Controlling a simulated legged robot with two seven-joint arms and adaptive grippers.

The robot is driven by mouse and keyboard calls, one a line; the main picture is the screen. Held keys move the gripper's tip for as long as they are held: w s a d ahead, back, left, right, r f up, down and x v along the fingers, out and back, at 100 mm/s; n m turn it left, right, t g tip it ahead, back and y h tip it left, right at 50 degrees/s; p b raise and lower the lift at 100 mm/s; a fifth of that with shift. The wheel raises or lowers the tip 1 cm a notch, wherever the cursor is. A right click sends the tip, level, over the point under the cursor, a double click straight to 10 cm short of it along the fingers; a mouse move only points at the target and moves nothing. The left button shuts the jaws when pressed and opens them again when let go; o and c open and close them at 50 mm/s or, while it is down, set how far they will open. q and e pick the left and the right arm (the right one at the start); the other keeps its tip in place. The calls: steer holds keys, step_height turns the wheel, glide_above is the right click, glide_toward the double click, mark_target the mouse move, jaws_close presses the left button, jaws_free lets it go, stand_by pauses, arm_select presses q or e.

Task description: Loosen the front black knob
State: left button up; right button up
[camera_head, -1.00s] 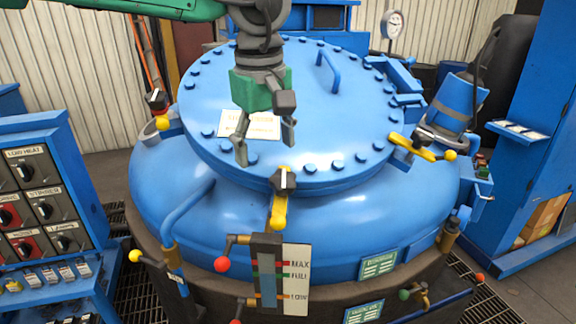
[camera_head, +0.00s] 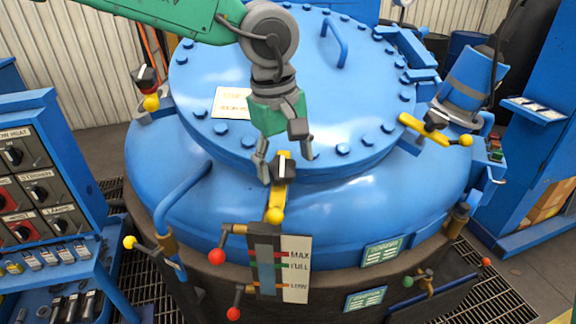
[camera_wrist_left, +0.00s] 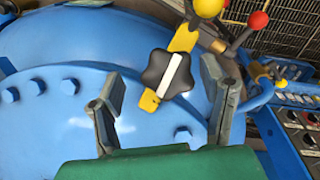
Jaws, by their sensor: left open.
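The front black knob (camera_head: 283,167) sits on a yellow clamp arm (camera_head: 277,198) at the front rim of the blue furnace lid (camera_head: 250,80). In the left wrist view the knob (camera_wrist_left: 168,74) shows as a black star shape with a white bar across it. My left gripper (camera_head: 286,165) is open above the lid's front rim, its fingers pointing down. In the left wrist view its fingers (camera_wrist_left: 165,105) stand apart on either side of the knob, with the knob a little beyond the tips. I cannot tell contact. My right gripper is not in view.
Other black knobs on yellow clamps sit at the left (camera_head: 145,75) and right (camera_head: 436,122) of the lid. A level gauge (camera_head: 267,268) with red-balled levers is below. A control panel (camera_head: 30,185) stands at the left, a blue cabinet (camera_head: 530,150) at the right.

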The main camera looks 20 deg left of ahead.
arm_select(q)
steer(key=shift+s+a+f, duration=0.2)
steer(key=shift+a+f, duration=0.15)
steer(key=shift+f, duration=0.35)
steer(key=shift+a+f, duration=0.15)
steer(key=shift+w+a+f, duration=0.1)
steer(key=shift+w, duration=0.05)
steer(key=shift+c, duration=0.4)
steer(key=shift+d, duration=0.45)
steer(key=c, duration=1.1)
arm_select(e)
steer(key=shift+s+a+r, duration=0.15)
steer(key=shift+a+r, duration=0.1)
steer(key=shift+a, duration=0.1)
arm_select(q)
steer(key=shift+a, duration=0.1)
